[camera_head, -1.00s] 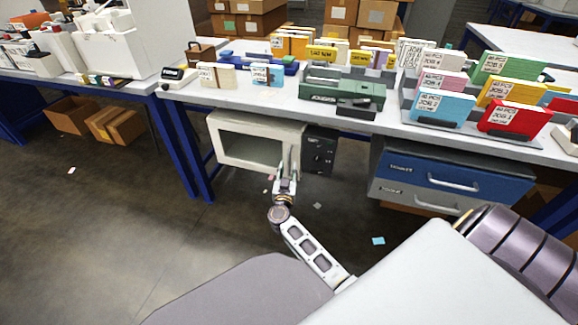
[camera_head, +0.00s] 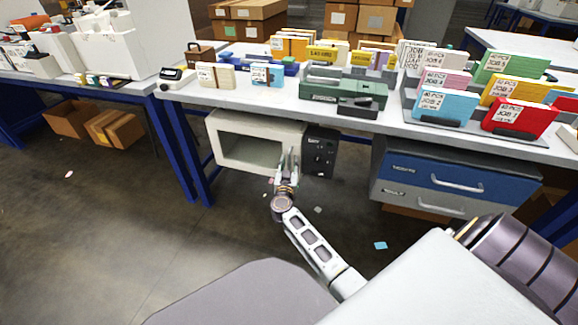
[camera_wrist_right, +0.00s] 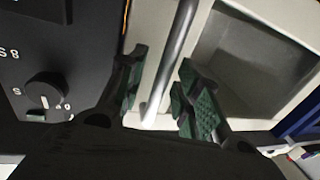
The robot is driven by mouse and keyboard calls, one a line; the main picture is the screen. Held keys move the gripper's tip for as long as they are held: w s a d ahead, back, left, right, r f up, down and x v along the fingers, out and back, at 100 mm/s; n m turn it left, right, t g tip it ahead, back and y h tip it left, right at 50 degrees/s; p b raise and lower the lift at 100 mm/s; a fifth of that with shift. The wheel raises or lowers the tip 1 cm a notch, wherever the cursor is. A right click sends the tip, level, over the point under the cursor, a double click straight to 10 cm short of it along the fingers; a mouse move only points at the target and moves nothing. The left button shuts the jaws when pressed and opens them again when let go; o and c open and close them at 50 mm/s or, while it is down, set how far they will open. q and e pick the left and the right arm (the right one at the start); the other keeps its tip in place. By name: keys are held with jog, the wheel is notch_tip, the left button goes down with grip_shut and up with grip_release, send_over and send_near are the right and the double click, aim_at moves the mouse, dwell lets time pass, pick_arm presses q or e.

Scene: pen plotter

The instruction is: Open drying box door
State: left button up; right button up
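The drying box (camera_head: 227,127) is a cream box under the middle workbench, with a dark window in its front and a black control panel (camera_head: 320,153) at its right. Its door looks closed. The door's upright metal handle (camera_wrist_right: 172,62) is at the panel side of the door. My right gripper (camera_head: 287,165) is at this handle. In the right wrist view its two dark green finger pads (camera_wrist_right: 160,95) stand apart, one on each side of the handle bar, with gaps visible. My left gripper is not in view.
Left of the box is a blue table leg (camera_head: 172,150). To the right is a drawer unit (camera_head: 455,178) with a blue drawer. The bench top (camera_head: 230,97) above holds a green device and colored job boxes. Floor in front is mostly clear, with paper scraps.

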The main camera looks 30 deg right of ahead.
jog(key=shift+c, duration=0.2)
grip_shut()
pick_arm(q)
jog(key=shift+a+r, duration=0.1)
